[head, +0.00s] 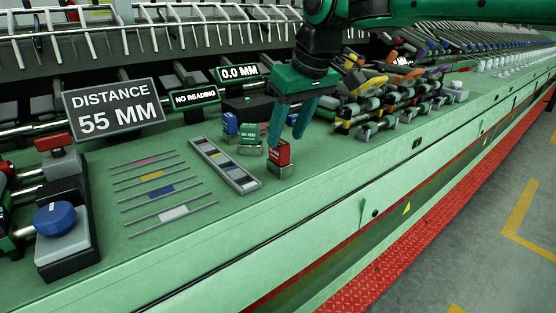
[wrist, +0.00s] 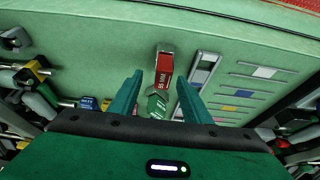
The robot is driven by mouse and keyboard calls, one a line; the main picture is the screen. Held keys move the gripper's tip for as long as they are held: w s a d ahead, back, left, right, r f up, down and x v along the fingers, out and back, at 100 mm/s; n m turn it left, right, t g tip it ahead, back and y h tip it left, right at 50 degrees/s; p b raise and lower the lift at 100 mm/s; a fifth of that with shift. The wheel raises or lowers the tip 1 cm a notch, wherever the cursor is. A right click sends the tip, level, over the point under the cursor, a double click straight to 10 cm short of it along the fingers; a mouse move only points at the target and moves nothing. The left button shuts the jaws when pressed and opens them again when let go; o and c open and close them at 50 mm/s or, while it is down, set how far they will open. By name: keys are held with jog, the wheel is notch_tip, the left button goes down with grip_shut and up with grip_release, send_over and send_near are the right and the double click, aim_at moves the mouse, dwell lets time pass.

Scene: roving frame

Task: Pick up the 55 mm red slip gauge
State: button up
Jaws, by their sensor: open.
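The red slip gauge (head: 279,154) stands on a small grey block on the green bench top. In the wrist view the red gauge (wrist: 165,68) shows a "55 MM" label and lies just beyond the gap between my fingertips. My gripper (head: 288,143) is open and empty, pointing down, with its fingers just behind and above the red gauge in the head view. A green gauge (head: 250,136) stands behind it to the left, and in the wrist view this green gauge (wrist: 157,104) lies between my fingers. A blue gauge (head: 230,123) stands farther left.
A grey slotted tray (head: 247,185) lies left of the red gauge, beside rods with coloured tags (head: 160,190). A sign (head: 114,108) reads "DISTANCE 55 MM". Clamps and rollers (head: 370,112) crowd the right. The bench front edge is close to the red gauge.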

aim_at(280, 142)
jog(key=x, duration=0.5)
jog(key=shift+a+r, duration=0.1)
jog(key=shift+a, duration=0.25)
jog(key=shift+c, duration=0.6)
grip_shut()
jog(key=shift+r, duration=0.1)
